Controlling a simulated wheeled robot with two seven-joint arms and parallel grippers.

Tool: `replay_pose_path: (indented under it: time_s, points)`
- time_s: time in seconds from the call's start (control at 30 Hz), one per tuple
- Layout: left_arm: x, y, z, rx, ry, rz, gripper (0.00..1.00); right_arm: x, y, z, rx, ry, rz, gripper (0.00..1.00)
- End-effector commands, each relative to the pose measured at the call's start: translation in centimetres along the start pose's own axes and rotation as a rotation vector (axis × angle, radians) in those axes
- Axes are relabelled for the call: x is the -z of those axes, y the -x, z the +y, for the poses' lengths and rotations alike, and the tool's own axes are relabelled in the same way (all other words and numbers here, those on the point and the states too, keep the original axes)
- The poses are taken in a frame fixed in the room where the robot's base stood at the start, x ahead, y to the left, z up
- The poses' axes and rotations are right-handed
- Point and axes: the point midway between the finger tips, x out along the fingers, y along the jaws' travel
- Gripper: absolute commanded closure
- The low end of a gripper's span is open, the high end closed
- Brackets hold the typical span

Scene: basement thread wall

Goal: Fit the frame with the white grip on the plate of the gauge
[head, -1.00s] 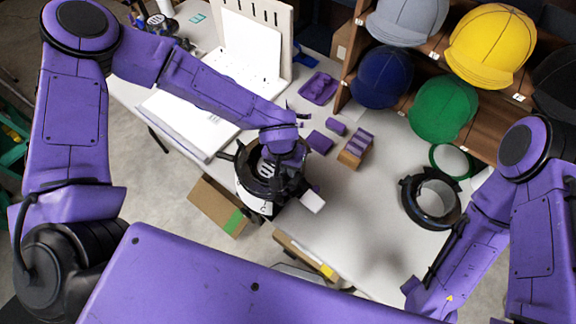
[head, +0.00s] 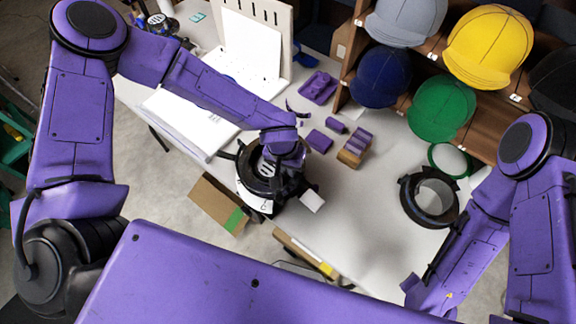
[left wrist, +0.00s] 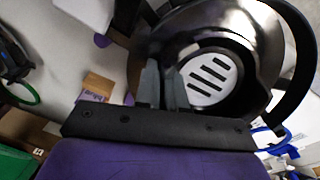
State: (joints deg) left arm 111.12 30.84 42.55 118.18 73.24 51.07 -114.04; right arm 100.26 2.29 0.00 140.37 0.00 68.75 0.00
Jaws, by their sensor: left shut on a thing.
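The gauge (head: 243,170) is the dark round body at the table's front edge. Its white slotted plate (head: 267,167) shows in the head view and in the left wrist view (left wrist: 209,82). My left gripper (head: 287,187) is low over its right side, shut on the frame. The frame shows in the left wrist view as a glossy black band (left wrist: 235,28) around the slotted plate. A white block, apparently the grip (head: 312,201), sticks out beside my gripper. I cannot tell whether the frame is seated. My right gripper is not in view.
A second black ring device (head: 407,204) and a green ring (head: 433,158) stand at the right. Purple pieces (head: 319,141) and a brown block (head: 349,157) lie behind the gauge. Caps (head: 441,107) fill the shelf. The front middle of the table is clear.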

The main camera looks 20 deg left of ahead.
Motion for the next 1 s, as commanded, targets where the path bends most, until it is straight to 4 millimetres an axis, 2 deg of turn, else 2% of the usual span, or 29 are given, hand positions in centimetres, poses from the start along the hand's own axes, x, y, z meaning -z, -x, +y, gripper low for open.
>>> replay_pose_path:
  time_s: [0.17, 0.27, 0.3, 1.0]
  points:
    - [-0.01, -0.23, -0.14, 0.003, 0.002, -0.001, 1.00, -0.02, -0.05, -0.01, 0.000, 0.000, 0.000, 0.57]
    - [-0.02, -0.24, -0.15, 0.003, 0.002, -0.002, 0.68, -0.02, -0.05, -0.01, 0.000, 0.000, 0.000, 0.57]
    - [-0.01, -0.24, -0.17, 0.004, 0.003, -0.002, 0.61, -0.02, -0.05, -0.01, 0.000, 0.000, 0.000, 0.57]
    - [0.04, -0.29, -0.55, 0.011, 0.012, -0.002, 0.61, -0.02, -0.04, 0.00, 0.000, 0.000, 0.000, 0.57]
